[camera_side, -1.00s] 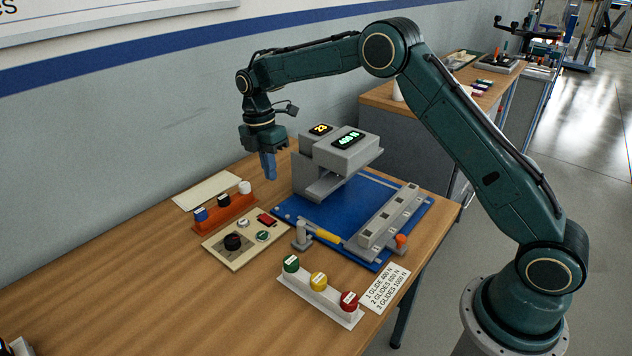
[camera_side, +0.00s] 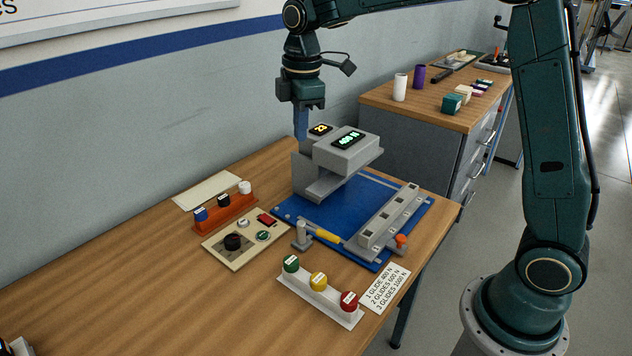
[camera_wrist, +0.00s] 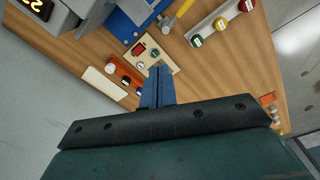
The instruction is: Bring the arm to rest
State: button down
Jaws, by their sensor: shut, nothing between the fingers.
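My gripper (camera_side: 300,125) hangs fingers down, high over the back of the bench in the side view, in front of the wall and just left of the grey test machine (camera_side: 348,152). Its blue fingers are shut with nothing between them. In the wrist view the shut fingers (camera_wrist: 158,72) point toward the control panel (camera_wrist: 150,53) far below. My gripper appears clear of everything. My arm is raised, and its upper part runs out of the top of the side view.
On the bench stand an orange rack (camera_side: 224,212) with three knobs, a control panel (camera_side: 245,239), a white rack (camera_side: 320,297) with three coloured knobs, and a blue base plate (camera_side: 290,207). The front left of the wooden bench (camera_side: 130,290) is bare. A second bench (camera_side: 430,105) stands behind.

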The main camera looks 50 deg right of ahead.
jog(key=s+r+m+t, duration=0.1)
jog(key=s+r+m, duration=0.2)
jog(key=s, duration=0.5)
jog(key=s+r+m+t, duration=0.2)
jog(key=s+r+m, duration=0.15)
jog(key=s, duration=0.45)
jog(key=s+f+m+t, duration=0.1)
jog(key=s+f+m, duration=0.1)
jog(key=s, duration=0.4)
jog(key=s+f+m+t, duration=0.1)
jog(key=s+m, duration=0.3)
jog(key=s, duration=0.2)
jog(key=shift+d+f, duration=0.35)
jog(key=shift+f, duration=0.05)
